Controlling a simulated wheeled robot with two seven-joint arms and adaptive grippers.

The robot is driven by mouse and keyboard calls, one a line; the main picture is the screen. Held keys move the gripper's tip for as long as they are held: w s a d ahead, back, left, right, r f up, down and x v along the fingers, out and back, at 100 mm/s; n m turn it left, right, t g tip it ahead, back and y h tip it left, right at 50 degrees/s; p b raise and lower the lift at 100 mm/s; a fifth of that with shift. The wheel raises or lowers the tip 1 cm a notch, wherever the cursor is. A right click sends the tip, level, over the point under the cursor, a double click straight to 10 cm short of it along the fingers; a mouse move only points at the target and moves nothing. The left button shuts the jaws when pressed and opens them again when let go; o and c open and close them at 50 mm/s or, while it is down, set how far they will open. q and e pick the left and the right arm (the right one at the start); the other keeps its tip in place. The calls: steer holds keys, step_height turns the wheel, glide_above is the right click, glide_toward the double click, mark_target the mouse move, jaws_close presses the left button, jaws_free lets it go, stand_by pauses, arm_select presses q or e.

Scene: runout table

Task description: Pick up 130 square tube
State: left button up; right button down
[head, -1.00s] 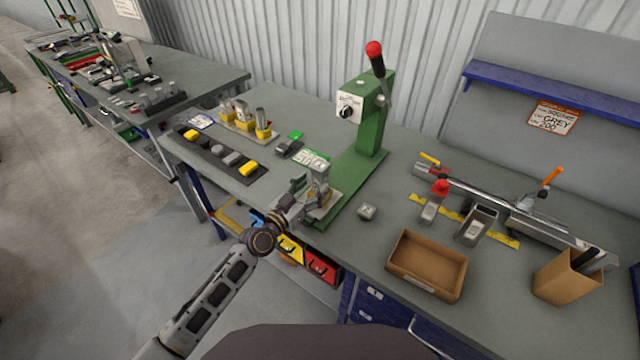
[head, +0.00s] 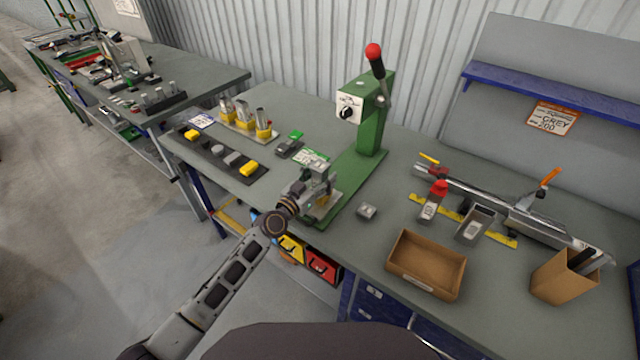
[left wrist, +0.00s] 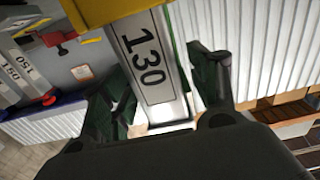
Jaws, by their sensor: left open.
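The square tube marked 130 (left wrist: 148,62) is a silver-grey metal tube that fills the middle of the left wrist view, with a yellow part at its upper end there. My left gripper (left wrist: 162,90) is open, with one dark green finger on each side of the tube. A gap shows beside the tube, and I cannot tell whether either finger touches it. In the head view my left gripper (head: 309,186) is at the base of the green press (head: 370,125), largely hiding the tube. My right gripper is not in view.
A cardboard tray (head: 427,264) and a small grey block (head: 366,211) lie right of the press. A dark strip with grey and yellow blocks (head: 218,152) and several tubes in yellow holders (head: 246,120) stand to its left. A long clamp rail lies at the right.

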arm_select(q)
steer(key=shift+c, duration=0.3)
jaws_close()
steer(key=shift+r, duration=0.15)
steer(key=shift+r+p, duration=0.55)
steer(key=shift+r, duration=0.5)
steer(key=shift+r+p, duration=0.7)
steer(key=shift+r, duration=3.2)
